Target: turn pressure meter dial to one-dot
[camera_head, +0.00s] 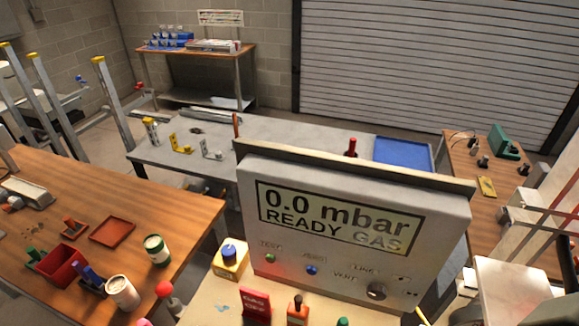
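The pressure meter (350,225) is a grey upright panel at the centre right. Its screen reads "0.0 mbar READY GAS". Its dial (376,291) is a dark round knob with a pale face at the lower right of the panel. Small labels surround the dial: VENT at its left, LINE above it, and small marks at its upper right and right, too small to read surely. I cannot tell where the dial points. A green button (270,258) and a blue button (311,270) sit left of the dial. Neither of my grippers can be made out.
The meter stands on a light bench (215,306) with a yellow box with a blue knob (229,258), a red block (256,304) and an orange item (297,311) in front. A wooden table (180,205) is at left. White equipment (515,290) crowds the right edge.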

